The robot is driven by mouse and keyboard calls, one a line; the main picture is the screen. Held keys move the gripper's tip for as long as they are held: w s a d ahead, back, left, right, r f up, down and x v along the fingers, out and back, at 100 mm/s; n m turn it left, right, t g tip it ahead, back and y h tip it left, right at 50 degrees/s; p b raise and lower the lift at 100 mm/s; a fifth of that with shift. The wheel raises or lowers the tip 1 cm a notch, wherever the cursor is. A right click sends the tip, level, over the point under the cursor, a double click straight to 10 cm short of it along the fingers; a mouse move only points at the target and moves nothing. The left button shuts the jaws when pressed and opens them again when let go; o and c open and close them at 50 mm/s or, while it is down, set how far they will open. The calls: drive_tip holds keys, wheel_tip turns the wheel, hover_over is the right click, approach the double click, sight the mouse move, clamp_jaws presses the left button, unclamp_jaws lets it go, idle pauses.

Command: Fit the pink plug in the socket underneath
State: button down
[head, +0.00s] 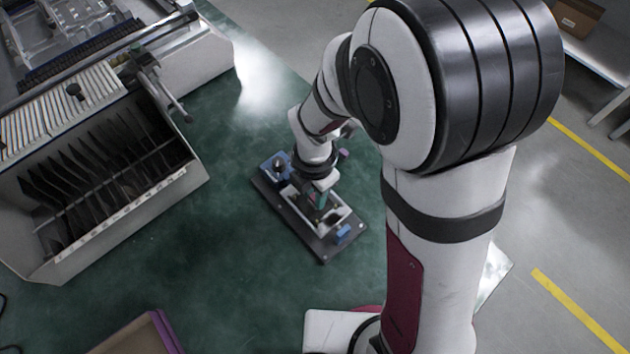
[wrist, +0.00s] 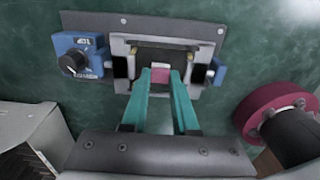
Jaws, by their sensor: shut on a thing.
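In the wrist view the pink plug (wrist: 160,75) sits between the tips of my gripper's two green fingers (wrist: 160,82), which are shut on it. The plug is over the middle of the socket fixture (wrist: 122,48), a light metal frame with a dark opening on a dark plate. My fingers hide the lower part of the opening. I cannot tell whether the plug is inside the socket or just above it. In the head view my gripper (head: 318,199) points down at the fixture (head: 337,222), and the plug is hidden.
A blue box with a black knob (wrist: 75,62) is on the plate (wrist: 195,30), left of the socket. A smaller blue block (head: 343,232) is at its other end. A grey slotted machine (head: 190,180) stands left. A purple-edged box (head: 155,325) is in front. Green table around the plate is clear.

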drive_tip(key=c, duration=0.6)
unclamp_jaws()
drive_tip(key=c, duration=0.4)
drive_tip(key=shift+o, duration=0.2)
drive_tip(key=shift+r, duration=3.5)
drive_tip(key=shift+d, duration=0.1)
